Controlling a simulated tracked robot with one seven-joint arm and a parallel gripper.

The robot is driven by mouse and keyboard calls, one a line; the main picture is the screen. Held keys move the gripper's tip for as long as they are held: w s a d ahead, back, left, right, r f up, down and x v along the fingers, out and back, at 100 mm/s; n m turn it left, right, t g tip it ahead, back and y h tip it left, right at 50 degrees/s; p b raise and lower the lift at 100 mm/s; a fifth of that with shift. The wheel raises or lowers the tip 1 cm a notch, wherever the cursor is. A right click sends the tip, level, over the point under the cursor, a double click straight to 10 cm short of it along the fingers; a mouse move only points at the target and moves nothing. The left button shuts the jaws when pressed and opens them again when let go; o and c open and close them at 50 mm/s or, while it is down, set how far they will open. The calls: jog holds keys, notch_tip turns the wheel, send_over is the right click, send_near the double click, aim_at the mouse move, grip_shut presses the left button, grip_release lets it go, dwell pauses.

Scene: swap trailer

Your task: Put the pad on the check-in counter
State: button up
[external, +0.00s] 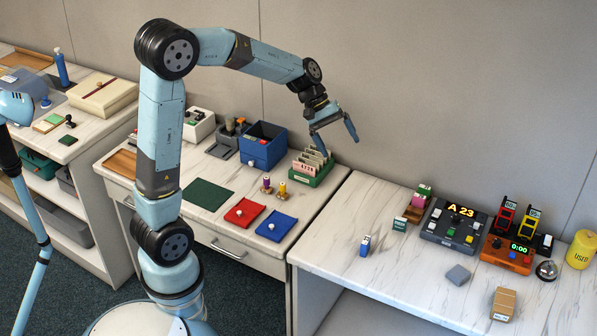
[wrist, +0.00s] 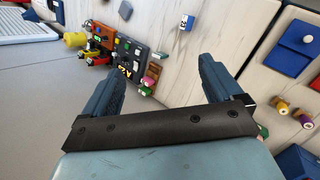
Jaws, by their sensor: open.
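I cannot tell for sure which thing is the pad or which counter is the check-in counter. Flat pad-like pieces are a dark green mat (external: 208,195), a red pad (external: 243,213) and a blue pad (external: 277,226) on the middle counter (external: 314,196), each of the last two with a pale knob. A small dark green piece (external: 67,140) lies on the left counter (external: 92,146). A grey block (external: 458,275) lies on the right counter (external: 400,272). My gripper (external: 334,141) is open and empty, raised above the green card rack (external: 313,178). In the wrist view its fingers (wrist: 160,72) are spread apart.
The right counter holds a display console (external: 453,222), an orange timer (external: 508,254), a brown box (external: 503,304) and a yellow canister (external: 581,250). A blue bin (external: 263,145) stands behind the middle counter's pads. The right counter's left part is mostly clear.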

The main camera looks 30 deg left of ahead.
jog(key=s+a+r+m+t+y, duration=0.2)
jog(key=s+a+r+t+y, duration=0.1)
jog(key=s+a, duration=0.8)
jog(key=s+a+r+m+t+y, duration=0.3)
jog(key=s+a, duration=0.8)
jog(key=a, duration=0.5)
jog(key=shift+a+t+y, duration=0.3)
jog(key=shift+a+y, duration=0.1)
jog(key=shift+y, duration=0.3)
